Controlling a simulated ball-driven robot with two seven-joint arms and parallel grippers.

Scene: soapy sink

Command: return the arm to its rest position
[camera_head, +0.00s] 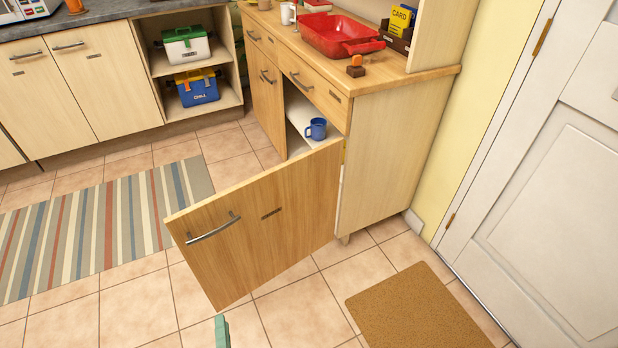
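Only a small teal piece of my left gripper (221,332) shows, at the bottom edge left of centre. My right gripper is not in view. The wooden cabinet door with a metal handle stands wide open. Inside the cabinet (385,150), a blue mug (316,129) stands on a pale shelf.
A red dish (340,36) and a yellow card box (401,19) are on the cabinet top. A striped rug (95,230) lies left, a brown mat (415,310) lower right. A white door (550,180) is at right.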

